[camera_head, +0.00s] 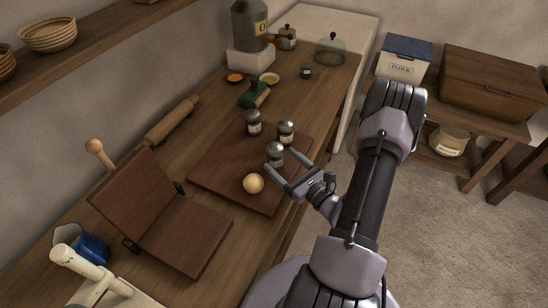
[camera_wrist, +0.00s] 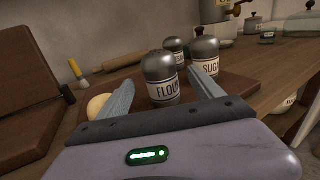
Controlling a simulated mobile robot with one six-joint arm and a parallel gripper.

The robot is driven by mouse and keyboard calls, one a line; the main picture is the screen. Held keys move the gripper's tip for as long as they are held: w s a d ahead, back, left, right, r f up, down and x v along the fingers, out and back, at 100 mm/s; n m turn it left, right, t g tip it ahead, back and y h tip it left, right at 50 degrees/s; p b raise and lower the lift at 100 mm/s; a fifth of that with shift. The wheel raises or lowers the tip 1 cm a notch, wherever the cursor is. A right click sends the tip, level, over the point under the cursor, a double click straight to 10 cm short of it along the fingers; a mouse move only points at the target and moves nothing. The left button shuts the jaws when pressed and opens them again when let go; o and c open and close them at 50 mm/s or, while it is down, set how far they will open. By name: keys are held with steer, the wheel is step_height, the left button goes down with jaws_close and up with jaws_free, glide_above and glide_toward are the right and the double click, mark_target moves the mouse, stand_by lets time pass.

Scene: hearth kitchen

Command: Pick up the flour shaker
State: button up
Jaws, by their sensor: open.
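The flour shaker (camera_wrist: 161,80), grey with a domed top and a white label reading FLOUR, stands upright between the open fingers of my gripper (camera_wrist: 160,98) in the wrist view. In the head view the flour shaker (camera_head: 275,154) stands on the dark wooden board (camera_head: 233,188), with my gripper (camera_head: 282,176) open and reaching in from the lower right. The fingers are on either side of it, and I cannot tell whether they touch it.
A sugar shaker (camera_head: 286,132) and another shaker (camera_head: 253,122) stand close behind. A pale ball (camera_head: 253,183) lies beside the left finger. A hinged wooden press (camera_head: 160,215) is left of the board. A rolling pin (camera_head: 171,121) lies near the wall.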

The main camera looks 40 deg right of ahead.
mark_target(270, 150)
steer(key=w, duration=0.2)
steer(key=w+b, duration=0.1)
steer(key=w, duration=0.4)
steer(key=shift+d+f, duration=0.2)
steer(key=shift+d, duration=0.05)
steer(key=shift+s, duration=0.1)
steer(key=c, duration=1.6)
steer(key=shift+o, duration=0.2)
steer(key=shift+r, duration=0.1)
